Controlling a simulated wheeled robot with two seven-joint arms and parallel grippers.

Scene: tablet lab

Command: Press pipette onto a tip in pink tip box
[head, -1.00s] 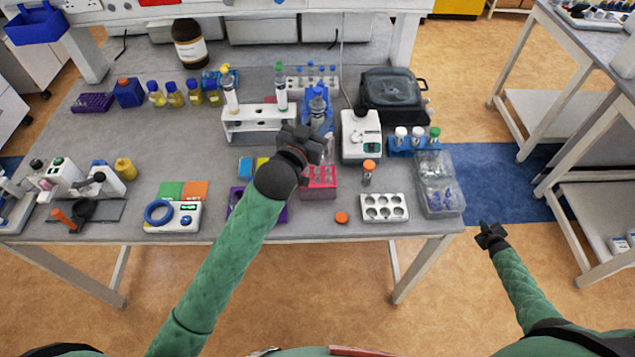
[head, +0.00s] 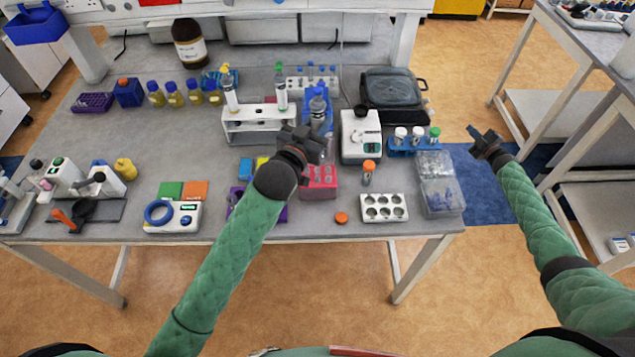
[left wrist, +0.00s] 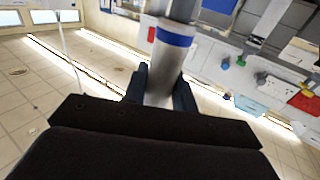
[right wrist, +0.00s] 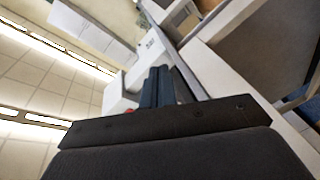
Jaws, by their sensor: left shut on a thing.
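The pink tip box (head: 318,191) stands near the front middle of the bench, partly covered by my left gripper. My left gripper (head: 320,146) is above the back of the box. It is shut on the pipette, whose grey body with a blue band (left wrist: 172,42) runs between the fingers in the left wrist view. In the head view the pipette's lower end is hidden by the hand, so I cannot tell whether it touches a tip. My right gripper (head: 476,142) is shut and empty, right of the bench; its fingers (right wrist: 157,88) lie together in the right wrist view.
A white tube rack (head: 258,132) stands behind left. A white device (head: 361,150), a tube with an orange cap (head: 368,178) and a white well plate (head: 384,215) are to the right. An orange cap (head: 341,217) lies in front. Clear bench lies at the front edge.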

